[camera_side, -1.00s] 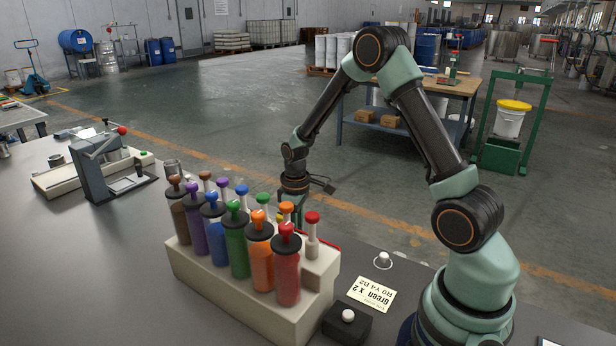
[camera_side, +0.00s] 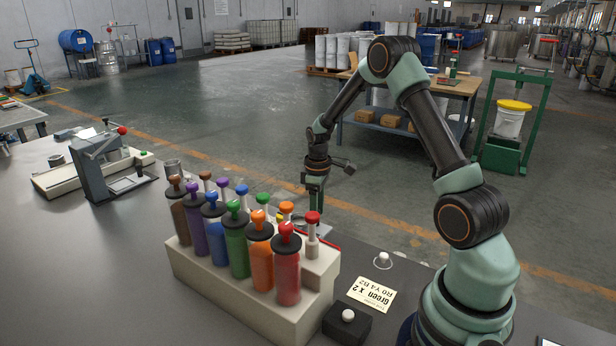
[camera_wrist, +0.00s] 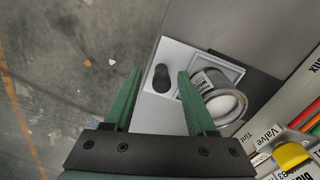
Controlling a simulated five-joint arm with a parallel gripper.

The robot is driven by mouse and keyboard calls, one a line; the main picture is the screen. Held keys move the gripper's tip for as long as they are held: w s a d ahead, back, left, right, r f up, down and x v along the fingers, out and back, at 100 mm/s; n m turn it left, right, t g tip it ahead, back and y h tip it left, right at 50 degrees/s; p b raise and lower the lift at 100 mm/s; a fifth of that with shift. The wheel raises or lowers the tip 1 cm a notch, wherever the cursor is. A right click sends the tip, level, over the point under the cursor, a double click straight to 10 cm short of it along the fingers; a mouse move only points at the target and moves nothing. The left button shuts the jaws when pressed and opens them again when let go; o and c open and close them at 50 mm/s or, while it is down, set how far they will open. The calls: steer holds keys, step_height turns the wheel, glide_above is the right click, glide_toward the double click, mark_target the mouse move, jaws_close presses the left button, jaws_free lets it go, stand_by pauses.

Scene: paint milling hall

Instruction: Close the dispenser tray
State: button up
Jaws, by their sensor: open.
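The dispenser tray (camera_wrist: 170,115) is a light grey slab standing out from a dark edge in the wrist view. A black knob (camera_wrist: 161,78) rises from its outer part. A round metal can with a white label (camera_wrist: 226,104) sits towards its inner side. My gripper (camera_wrist: 159,76) is open above the tray, and the knob shows between its green fingers. I cannot tell whether the fingers reach down to the knob's height. In the side view my gripper (camera_side: 317,208) points down behind the dispenser, and the tray is mostly hidden there.
The dispenser's pale block (camera_side: 240,308) carries several coloured paint cylinders and plungers. A yellow knob (camera_wrist: 292,155) and valve labels lie at the wrist view's right. A card (camera_side: 372,294) and a black button box (camera_side: 347,322) are in front. Bare floor (camera_wrist: 60,110) lies beyond the tray.

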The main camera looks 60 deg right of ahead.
step_height(320, 180, up, 11)
steer(key=s+a+r+m+t, duration=0.1)
steer(key=s+a+r+t, duration=0.25)
steer(key=a+r, duration=0.75)
steer(key=s+a+m+t, duration=0.2)
steer(key=s+a, duration=0.6)
steer(key=a, duration=0.2)
stand_by(0.3)
steer(key=shift+a+r, duration=0.1)
steer(key=w+d+f+n+g, duration=0.25)
steer(key=w+d+n, duration=0.25)
steer(key=w+d, duration=0.5)
steer(key=w+d+f+n+g, duration=0.2)
steer(key=d+f+n+g, duration=0.15)
steer(key=d+f, duration=0.6)
steer(key=shift+n+t, duration=0.25)
steer(key=f, duration=0.3)
steer(key=d+f, duration=0.1)
steer(key=f, duration=0.6)
steer(key=shift+s+d+f, duration=0.2)
steer(key=shift+d, duration=0.05)
